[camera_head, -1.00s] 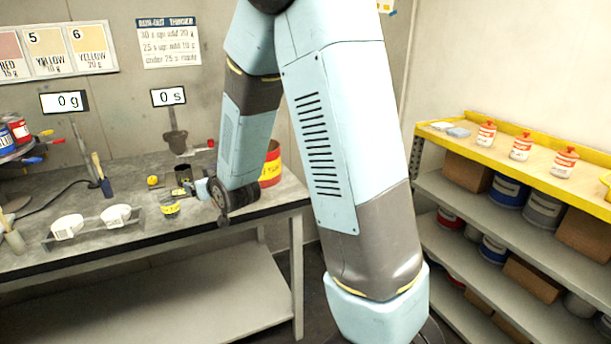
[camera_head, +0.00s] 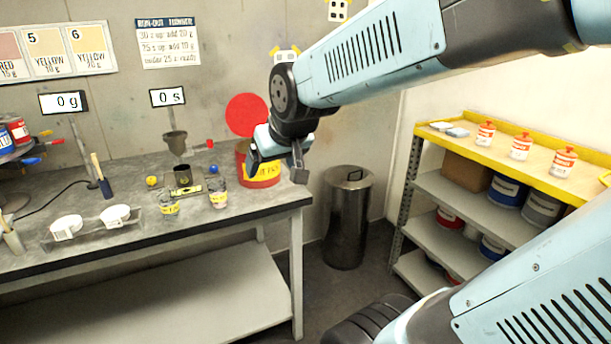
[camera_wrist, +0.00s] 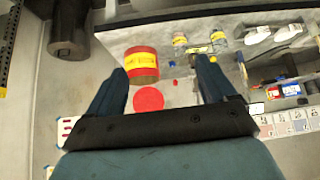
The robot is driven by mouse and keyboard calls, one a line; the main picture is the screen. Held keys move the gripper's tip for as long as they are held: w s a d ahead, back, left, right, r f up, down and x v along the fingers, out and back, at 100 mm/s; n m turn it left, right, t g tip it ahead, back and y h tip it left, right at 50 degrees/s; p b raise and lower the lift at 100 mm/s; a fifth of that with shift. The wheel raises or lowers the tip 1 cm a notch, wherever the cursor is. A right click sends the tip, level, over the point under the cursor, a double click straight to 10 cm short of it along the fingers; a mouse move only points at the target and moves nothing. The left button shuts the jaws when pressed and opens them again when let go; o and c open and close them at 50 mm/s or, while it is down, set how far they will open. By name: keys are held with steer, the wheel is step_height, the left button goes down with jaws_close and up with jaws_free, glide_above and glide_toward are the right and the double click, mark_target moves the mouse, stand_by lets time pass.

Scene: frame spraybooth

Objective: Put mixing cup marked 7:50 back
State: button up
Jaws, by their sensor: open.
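Two clear cups with yellow labels stand on the workbench, a left one (camera_head: 169,208) and a right one (camera_head: 218,195). Their markings are too small to read, so I cannot tell which says 7:50. Both also show at the top of the wrist view, one (camera_wrist: 180,40) near the other (camera_wrist: 218,39). My gripper (camera_head: 276,166) is raised in front of the red and yellow can, to the right of both cups and apart from them. In the wrist view my gripper (camera_wrist: 161,82) has its fingers wide apart with nothing held between them.
The red and yellow can (camera_head: 262,181) stands near the bench's right end. A dark cup (camera_head: 183,175) sits below a funnel (camera_head: 176,142). A rack (camera_head: 92,235) holds two white cups at left. A metal bin (camera_head: 347,220) stands right of the bench, before yellow-topped shelving (camera_head: 520,160).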

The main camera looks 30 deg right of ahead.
steer(key=s+d+r+g, duration=0.1)
steer(key=s+g, duration=0.1)
steer(key=s, duration=0.8)
steer(key=shift+s+d+r+m, duration=0.2)
steer(key=shift+s+d+m, duration=0.1)
steer(key=shift+d, duration=0.05)
stand_by(0.3)
